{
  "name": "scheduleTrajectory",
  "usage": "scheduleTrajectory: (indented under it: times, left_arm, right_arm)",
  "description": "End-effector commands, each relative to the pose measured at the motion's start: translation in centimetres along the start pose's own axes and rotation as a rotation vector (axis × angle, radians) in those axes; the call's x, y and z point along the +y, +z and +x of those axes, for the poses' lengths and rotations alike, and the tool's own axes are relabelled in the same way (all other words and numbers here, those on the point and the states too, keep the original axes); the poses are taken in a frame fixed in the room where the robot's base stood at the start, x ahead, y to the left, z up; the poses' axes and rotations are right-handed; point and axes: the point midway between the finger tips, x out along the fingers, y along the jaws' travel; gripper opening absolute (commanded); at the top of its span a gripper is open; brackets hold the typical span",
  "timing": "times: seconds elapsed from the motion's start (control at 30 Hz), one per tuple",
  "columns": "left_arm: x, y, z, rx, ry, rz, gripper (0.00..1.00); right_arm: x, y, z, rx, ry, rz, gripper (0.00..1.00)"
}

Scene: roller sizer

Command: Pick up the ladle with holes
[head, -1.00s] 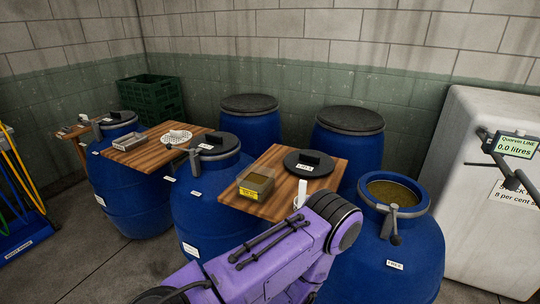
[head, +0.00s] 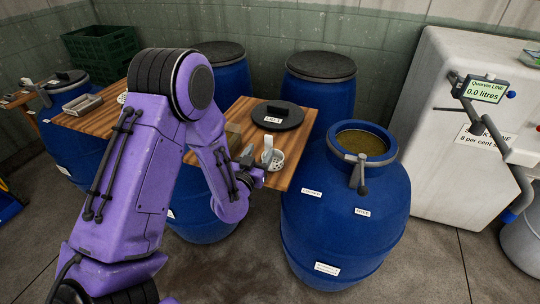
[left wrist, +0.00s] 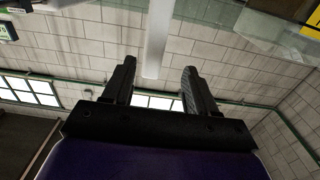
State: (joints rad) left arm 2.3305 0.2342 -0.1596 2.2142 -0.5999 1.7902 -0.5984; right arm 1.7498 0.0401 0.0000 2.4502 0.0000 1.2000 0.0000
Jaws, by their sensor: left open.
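A white ladle with holes (head: 277,160) is at the right end of the near wooden board, its perforated bowl low and its pale handle rising. My left gripper (head: 257,165) is beside it in the head view, close to the handle; whether they touch is unclear. In the left wrist view my left gripper (left wrist: 157,82) is open, and a pale strip, apparently the handle (left wrist: 156,40), shows between and beyond its fingers. My right gripper is not in view.
A black lid (head: 278,115) lies on the near board (head: 236,112). An open blue barrel (head: 345,205) with brown contents stands to the right. The left board (head: 97,122) holds a grey tray (head: 83,104).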

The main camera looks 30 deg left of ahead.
Motion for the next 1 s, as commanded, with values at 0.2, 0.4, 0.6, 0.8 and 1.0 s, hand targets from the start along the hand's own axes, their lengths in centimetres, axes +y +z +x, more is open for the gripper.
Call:
scheduleTrajectory:
  times: [0.2, 0.4, 0.6, 0.8, 1.0]
  left_arm:
    - [0.2, -0.4, 2.9, -0.003, 0.001, -0.003, 0.57]
    - [0.9, -0.7, 6.4, -0.004, -0.001, -0.003, 0.57]
    - [0.9, -0.4, 7.6, -0.006, 0.002, -0.001, 0.57]
    - [1.0, -0.4, 7.5, -0.006, 0.002, -0.002, 0.31]
    - [1.0, -0.4, 7.5, -0.005, 0.002, -0.002, 0.01]
  right_arm:
    - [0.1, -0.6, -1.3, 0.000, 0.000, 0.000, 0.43]
    - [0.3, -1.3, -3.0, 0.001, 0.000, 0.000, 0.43]
    - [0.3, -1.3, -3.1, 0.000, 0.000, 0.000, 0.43]
    - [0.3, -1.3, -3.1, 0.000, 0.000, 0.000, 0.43]
    - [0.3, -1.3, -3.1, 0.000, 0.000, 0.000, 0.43]
